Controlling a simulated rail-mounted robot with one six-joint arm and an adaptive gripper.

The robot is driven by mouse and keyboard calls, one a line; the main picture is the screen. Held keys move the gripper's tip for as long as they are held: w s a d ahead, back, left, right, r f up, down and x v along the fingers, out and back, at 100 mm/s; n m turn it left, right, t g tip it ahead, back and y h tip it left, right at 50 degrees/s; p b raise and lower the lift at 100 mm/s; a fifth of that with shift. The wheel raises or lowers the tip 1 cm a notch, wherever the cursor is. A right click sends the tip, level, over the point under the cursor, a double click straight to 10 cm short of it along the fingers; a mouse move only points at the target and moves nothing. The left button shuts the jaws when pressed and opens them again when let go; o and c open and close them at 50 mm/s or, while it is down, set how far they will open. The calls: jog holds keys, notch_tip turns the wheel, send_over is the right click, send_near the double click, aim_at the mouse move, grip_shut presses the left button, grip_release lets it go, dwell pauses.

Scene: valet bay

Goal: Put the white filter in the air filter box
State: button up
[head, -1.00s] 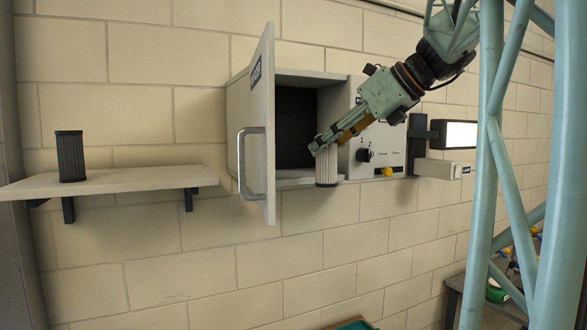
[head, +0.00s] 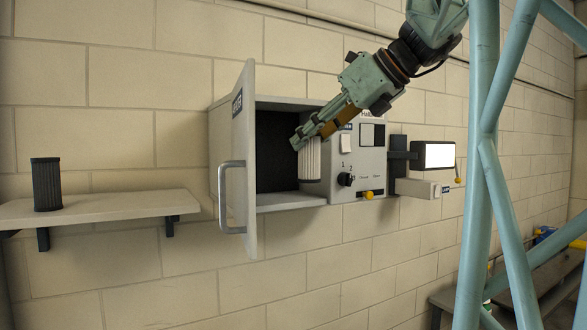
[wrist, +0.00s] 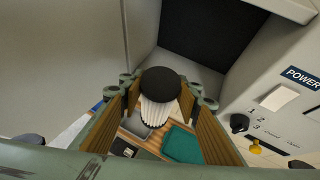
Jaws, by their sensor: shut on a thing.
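The white filter (head: 310,160) is a pleated cylinder, upright, with a dark end cap in the wrist view (wrist: 160,86). My gripper (head: 303,141) is shut on it; in the wrist view its two fingers sit on either side of the filter. The air filter box (head: 292,201) is an open grey wall cabinet with a dark back, its door (head: 240,150) swung out at the left. The filter is at the right side of the box's opening; I cannot tell whether it is past the front edge.
A dark filter (head: 46,184) stands on a wall shelf (head: 110,207) at the left. Right of the opening is a panel with switches, a black knob (head: 345,179) and a yellow knob (head: 368,195). A lit screen (head: 433,155) is mounted further right.

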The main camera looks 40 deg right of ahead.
jog(key=w+d+f+p, duration=0.1)
jog(key=w+d, duration=0.1)
jog(key=w, duration=0.7)
jog(key=w+d+f+p, duration=0.2)
jog(key=w+d, duration=0.1)
jog(key=w, duration=0.6)
jog(key=shift+d, duration=0.25)
jog(key=shift+w+f, duration=0.1)
jog(key=shift+f, duration=0.1)
jog(key=shift+w+d+f+p, duration=0.15)
jog(key=shift+f+p, duration=0.1)
jog(key=shift+f, duration=0.7)
jog(key=shift+w+a+f+p, duration=0.1)
jog(key=shift+w+f+p, duration=0.1)
jog(key=shift+f, duration=0.7)
jog(key=shift+f, duration=0.15)
jog(key=o, duration=0.9)
jog(key=shift+o, duration=0.2)
jog(key=shift+d+r, duration=0.1)
jog(key=shift+r, duration=0.1)
